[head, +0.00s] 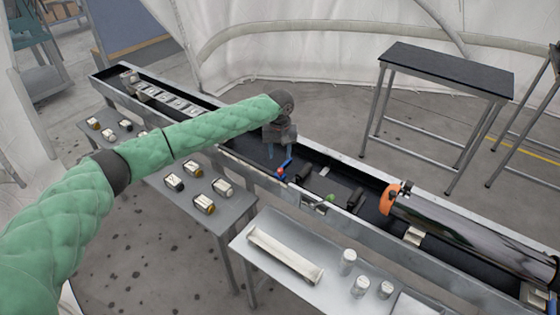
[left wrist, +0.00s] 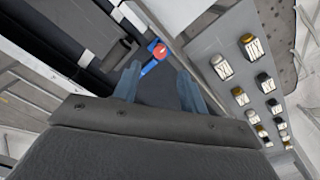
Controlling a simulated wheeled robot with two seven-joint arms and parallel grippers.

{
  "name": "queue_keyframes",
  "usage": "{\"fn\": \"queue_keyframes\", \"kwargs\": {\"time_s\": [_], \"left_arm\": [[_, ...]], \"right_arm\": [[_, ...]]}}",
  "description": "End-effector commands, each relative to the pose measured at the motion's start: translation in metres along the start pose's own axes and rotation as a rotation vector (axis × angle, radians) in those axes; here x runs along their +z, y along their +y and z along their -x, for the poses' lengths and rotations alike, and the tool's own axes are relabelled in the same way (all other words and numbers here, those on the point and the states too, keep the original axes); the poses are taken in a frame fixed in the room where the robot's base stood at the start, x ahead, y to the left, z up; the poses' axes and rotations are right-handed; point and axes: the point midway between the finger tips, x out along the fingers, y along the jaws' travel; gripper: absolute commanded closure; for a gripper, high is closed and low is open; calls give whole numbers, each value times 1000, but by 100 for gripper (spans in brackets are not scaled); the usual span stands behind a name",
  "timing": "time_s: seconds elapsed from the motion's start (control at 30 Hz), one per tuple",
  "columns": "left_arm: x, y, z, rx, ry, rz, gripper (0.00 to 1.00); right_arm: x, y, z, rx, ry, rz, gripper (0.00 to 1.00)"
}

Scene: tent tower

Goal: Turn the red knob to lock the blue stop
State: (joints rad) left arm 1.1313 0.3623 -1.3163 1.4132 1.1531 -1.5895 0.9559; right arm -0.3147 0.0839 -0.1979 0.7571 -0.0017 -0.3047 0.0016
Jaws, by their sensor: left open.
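The red knob (head: 279,172) sits on the near edge of the long black-bedded trough, at the base of the blue stop (head: 286,163). In the left wrist view the red knob (left wrist: 161,50) shows as a round red top on the blue stop (left wrist: 151,65), just beyond and between the fingertips. My left gripper (head: 276,150) is above the trough, a little behind and left of the knob, pointing down. Its two blue-grey fingers (left wrist: 158,76) are apart with nothing between them, and they do not appear to touch the knob. My right gripper is out of view.
The long trough (head: 345,232) runs diagonally, with a green knob (head: 331,198), an orange ring (head: 389,198) and a shiny cylinder (head: 470,232) to the right. Side tables hold small canisters (head: 203,204), a white tray-like piece (head: 284,255) and jars (head: 347,262). A black-topped table (head: 447,70) stands behind.

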Motion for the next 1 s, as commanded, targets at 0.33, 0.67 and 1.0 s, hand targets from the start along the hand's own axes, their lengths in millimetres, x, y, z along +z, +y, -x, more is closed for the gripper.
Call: {"fn": "queue_keyframes", "kwargs": {"time_s": [0.33,0.67,1.0], "left_arm": [[0,0,-39,-2,-1,0,58],[1,0,-68,0,0,-1,58],[0,0,-70,0,0,-1,69]], "right_arm": [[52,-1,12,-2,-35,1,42],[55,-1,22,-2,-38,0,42],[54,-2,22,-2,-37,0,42]]}}
